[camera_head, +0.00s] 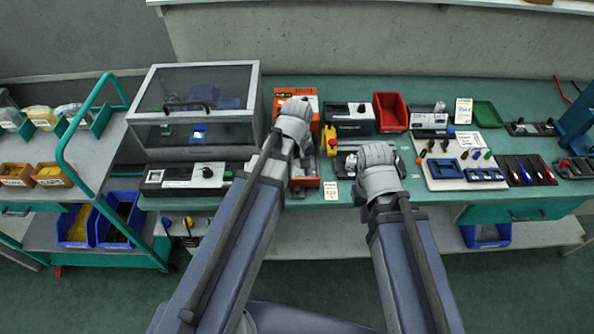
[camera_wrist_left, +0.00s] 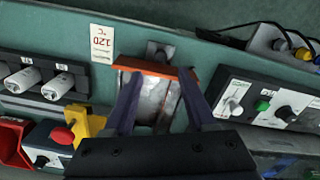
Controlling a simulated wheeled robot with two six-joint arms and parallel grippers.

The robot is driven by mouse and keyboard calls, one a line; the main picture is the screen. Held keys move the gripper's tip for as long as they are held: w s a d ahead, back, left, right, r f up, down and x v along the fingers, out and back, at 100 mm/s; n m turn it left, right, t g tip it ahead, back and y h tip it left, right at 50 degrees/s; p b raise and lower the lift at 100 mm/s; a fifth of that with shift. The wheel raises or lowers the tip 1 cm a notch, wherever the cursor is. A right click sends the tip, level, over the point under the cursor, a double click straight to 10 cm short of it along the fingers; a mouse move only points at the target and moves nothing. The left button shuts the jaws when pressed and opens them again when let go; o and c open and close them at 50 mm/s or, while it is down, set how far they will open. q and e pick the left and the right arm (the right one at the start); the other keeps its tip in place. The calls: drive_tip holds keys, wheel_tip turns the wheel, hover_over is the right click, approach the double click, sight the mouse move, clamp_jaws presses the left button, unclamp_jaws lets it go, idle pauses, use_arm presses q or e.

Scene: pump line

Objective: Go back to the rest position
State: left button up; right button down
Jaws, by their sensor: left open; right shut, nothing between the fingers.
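My left arm reaches up the middle of the head view, with its grey wrist and gripper (camera_head: 296,122) above the bench at an orange station. Its fingertips are hidden there. In the left wrist view the left gripper (camera_wrist_left: 160,76) is open, with two dark fingers apart. Below and between them is an orange-edged holder (camera_wrist_left: 150,66) with a grey metal surface. I cannot tell whether the fingers touch it. My right gripper (camera_head: 377,168) is over the bench to the right, beside the tool board. It is shut and empty; its fingertips are mostly hidden.
A glass-lidded case (camera_head: 195,107) stands left on the bench. A red bin (camera_head: 390,112), a pale tool board (camera_head: 455,160) and a green tray (camera_head: 487,114) lie to the right. A yellow post with a red button (camera_head: 331,140) stands between my arms. A trolley (camera_head: 85,160) is far left.

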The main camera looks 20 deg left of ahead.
use_arm(q)
drive_tip(key=shift+r+p, duration=0.45)
drive_tip(key=shift+r, duration=0.45)
drive_tip(key=shift+f, duration=0.1)
use_arm(e)
drive_tip(key=shift+r, duration=0.8)
use_arm(q)
drive_tip(key=shift+s+d, duration=0.15)
drive_tip(key=shift+s, duration=0.1)
drive_tip(key=s+d+m+y, duration=0.1)
drive_tip(key=s+d+m, duration=0.7)
drive_tip(key=s+m, duration=0.1)
drive_tip(key=shift+d+m, duration=0.4)
drive_tip(key=shift+m, duration=0.4)
